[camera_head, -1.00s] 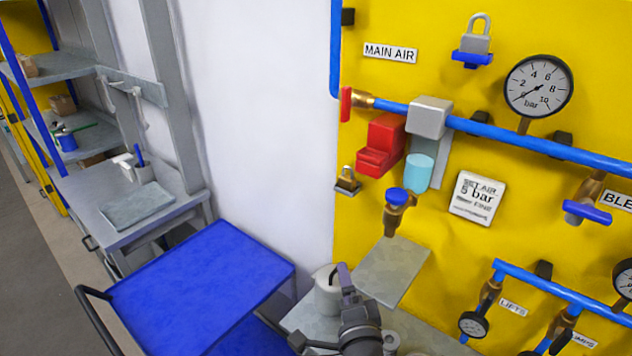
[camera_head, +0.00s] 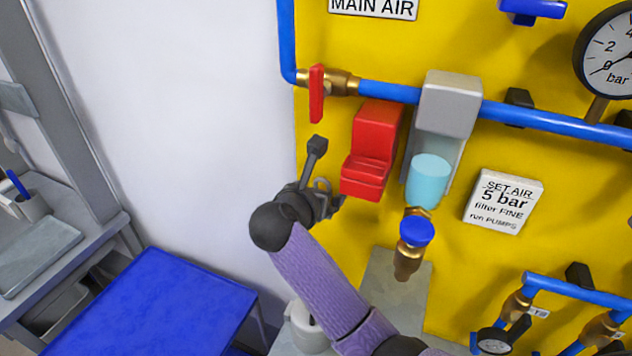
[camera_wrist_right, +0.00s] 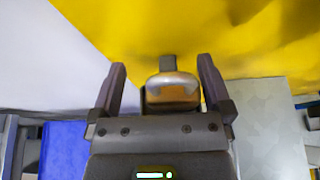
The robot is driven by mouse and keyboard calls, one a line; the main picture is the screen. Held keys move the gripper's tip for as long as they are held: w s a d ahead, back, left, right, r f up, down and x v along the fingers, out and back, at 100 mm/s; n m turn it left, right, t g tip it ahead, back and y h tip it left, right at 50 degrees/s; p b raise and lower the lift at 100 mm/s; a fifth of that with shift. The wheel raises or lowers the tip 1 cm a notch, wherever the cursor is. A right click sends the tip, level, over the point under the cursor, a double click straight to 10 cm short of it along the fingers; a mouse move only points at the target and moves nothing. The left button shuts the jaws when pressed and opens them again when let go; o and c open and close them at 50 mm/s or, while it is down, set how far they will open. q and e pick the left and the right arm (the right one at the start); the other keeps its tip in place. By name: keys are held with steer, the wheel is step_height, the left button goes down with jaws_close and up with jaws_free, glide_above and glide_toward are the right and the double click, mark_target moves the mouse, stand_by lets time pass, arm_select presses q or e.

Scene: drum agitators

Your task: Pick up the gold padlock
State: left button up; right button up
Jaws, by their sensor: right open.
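The gold padlock (camera_wrist_right: 173,94) shows in the right wrist view between the two fingers of my right gripper (camera_wrist_right: 161,66), with the yellow panel behind it. The fingers are spread on either side of it, with a gap visible. In the head view my right gripper (camera_head: 323,182) is at the yellow panel's left edge, just left of the red box. There it hides most or all of the padlock; I cannot clearly tell the padlock from the gripper parts. My left gripper is not in view.
The red box (camera_head: 371,150) is close on the gripper's right. A red lever (camera_head: 316,94) and blue pipe (camera_head: 390,92) are above. A blue-handled valve (camera_head: 412,245) is lower right. The blue cart top (camera_head: 160,305) is lower left.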

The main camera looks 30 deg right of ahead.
steer(key=shift+s+d, duration=0.25)
steer(key=shift+d, duration=0.15)
steer(key=shift+a, duration=0.25)
steer(key=c, duration=0.5)
steer(key=shift+d, duration=0.1)
jaws_close()
steer(key=shift+r, duration=0.1)
